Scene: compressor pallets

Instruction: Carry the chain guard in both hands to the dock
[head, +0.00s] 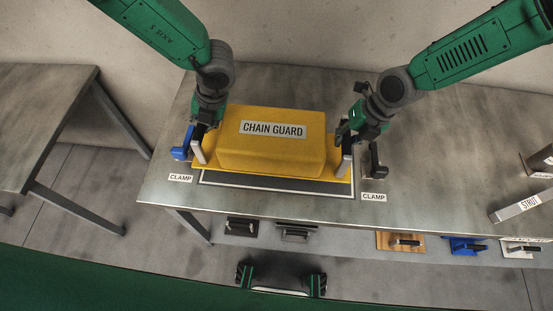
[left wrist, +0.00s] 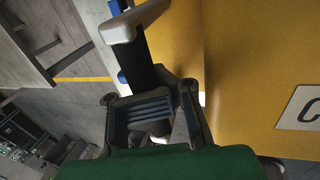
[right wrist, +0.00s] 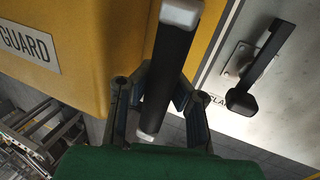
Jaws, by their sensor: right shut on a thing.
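The yellow chain guard (head: 270,157), labelled CHAIN GUARD, sits level on the grey table. A pale and black handle stands at its left end (head: 198,148) and another at its right end (head: 345,158). My right gripper (head: 348,132) is shut on the right handle; in the right wrist view its fingers (right wrist: 165,85) press on the black bar. My left gripper (head: 207,128) is at the left handle; in the left wrist view its fingers (left wrist: 150,97) lie around the black bar, but whether they are shut is unclear. A dark, white-edged mat (head: 275,184) shows along the guard's front.
A blue clamp (head: 182,149) stands left of the guard and a black clamp (head: 377,163) right of it, both beside CLAMP labels. A strut (head: 515,207) lies at the table's right. Several handled items, including a blue one (head: 465,246), sit below the front edge. Another table (head: 40,110) stands left.

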